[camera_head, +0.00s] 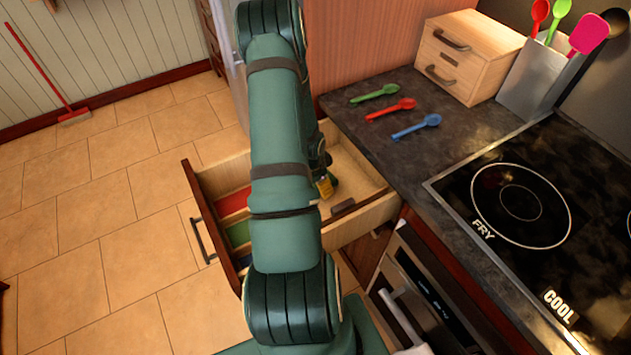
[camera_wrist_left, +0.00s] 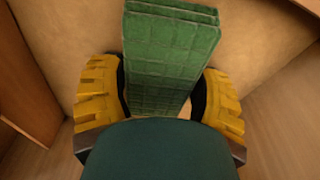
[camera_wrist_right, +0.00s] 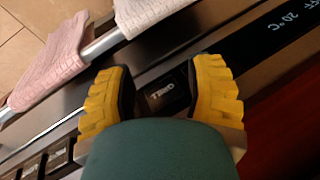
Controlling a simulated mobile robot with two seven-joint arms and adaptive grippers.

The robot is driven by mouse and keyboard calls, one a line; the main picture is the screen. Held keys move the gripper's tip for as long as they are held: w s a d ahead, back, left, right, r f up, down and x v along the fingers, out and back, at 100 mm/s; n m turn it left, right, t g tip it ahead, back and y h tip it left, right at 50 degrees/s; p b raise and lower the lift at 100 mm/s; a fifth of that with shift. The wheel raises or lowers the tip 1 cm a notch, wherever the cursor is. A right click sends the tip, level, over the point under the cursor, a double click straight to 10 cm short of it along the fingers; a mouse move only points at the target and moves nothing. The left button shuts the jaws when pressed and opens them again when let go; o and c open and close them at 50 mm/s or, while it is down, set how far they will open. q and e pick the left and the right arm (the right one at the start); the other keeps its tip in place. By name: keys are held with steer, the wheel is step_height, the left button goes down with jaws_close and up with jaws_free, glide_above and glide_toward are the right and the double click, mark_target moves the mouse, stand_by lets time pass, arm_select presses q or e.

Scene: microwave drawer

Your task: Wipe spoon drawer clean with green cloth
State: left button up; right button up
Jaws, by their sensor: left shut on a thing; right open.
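The wooden drawer (camera_head: 366,217) is pulled out under the counter. Red, green and blue sections show at its left, and a bare light-wood section at its right. My left arm covers its middle. My left gripper (camera_wrist_left: 160,100) is shut on the folded green cloth (camera_wrist_left: 172,50), inside the drawer's right part. One yellow finger shows beside the arm in the head view, where I cannot make out the cloth. Whether the cloth touches the drawer floor is unclear. My right gripper (camera_wrist_right: 160,92) is open and empty, over the oven front. Green (camera_head: 374,94), red (camera_head: 391,109) and blue (camera_head: 416,126) spoons lie on the counter.
The dark counter (camera_head: 385,155) borders the drawer at right, with a cooktop (camera_head: 520,205), wooden box (camera_head: 470,55) and utensil holder (camera_head: 530,80) on it. Below are the oven (camera_head: 430,295) and a pink-and-white towel (camera_wrist_right: 55,55) on its bar. Tiled floor lies open at left.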

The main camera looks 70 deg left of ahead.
arm_select(q)
steer(key=shift+w+d+r, duration=0.1)
steer(key=shift+d, duration=0.8)
steer(key=shift+w+d+b, duration=0.1)
steer(key=shift+d+b, duration=0.65)
steer(key=shift+d, duration=0.35)
steer(key=shift+a+p, duration=0.5)
steer(key=shift+a, duration=0.35)
steer(key=shift+s+a+f+p, duration=0.15)
steer(key=shift+a+p, duration=0.1)
steer(key=shift+a, duration=0.45)
steer(key=shift+s+a+f+p, duration=0.1)
steer(key=shift+s+a+p, duration=0.1)
steer(key=shift+a, duration=0.5)
steer(key=shift+s+a+r+p, duration=0.15)
steer(key=shift+a+p, duration=0.65)
steer(key=shift+a, duration=1.4)
